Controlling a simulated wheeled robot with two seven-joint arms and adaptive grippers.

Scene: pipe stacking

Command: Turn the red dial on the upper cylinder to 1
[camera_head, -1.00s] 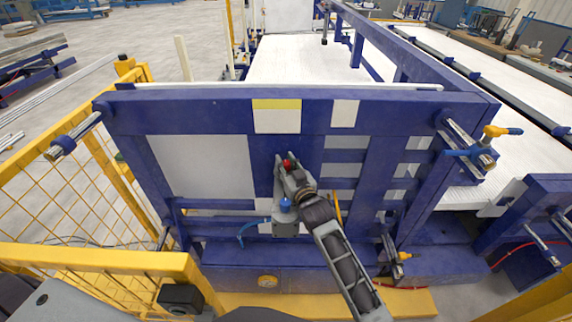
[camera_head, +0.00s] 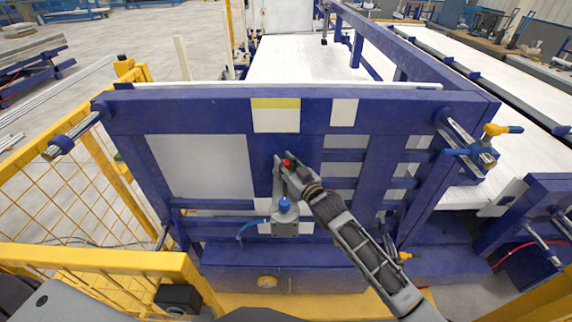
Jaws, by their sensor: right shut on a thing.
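The red dial (camera_head: 287,163) shows as a small red spot at the middle of the blue machine front. My right gripper (camera_head: 283,168) is shut on it, and its fingers hide most of the dial and its markings. A grey box with a blue cap (camera_head: 285,205) sits below the gripper. An upper cylinder (camera_head: 474,150) with a yellow and blue fitting is on the right post of the frame. I cannot read a number on the dial. My left gripper is not in view.
The blue frame (camera_head: 210,110) with white panels stands close in front. A yellow mesh fence (camera_head: 70,190) is at the left, and a yellow rail (camera_head: 100,262) runs across the front left. A second cylinder fitting (camera_head: 62,145) sticks out at the left post.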

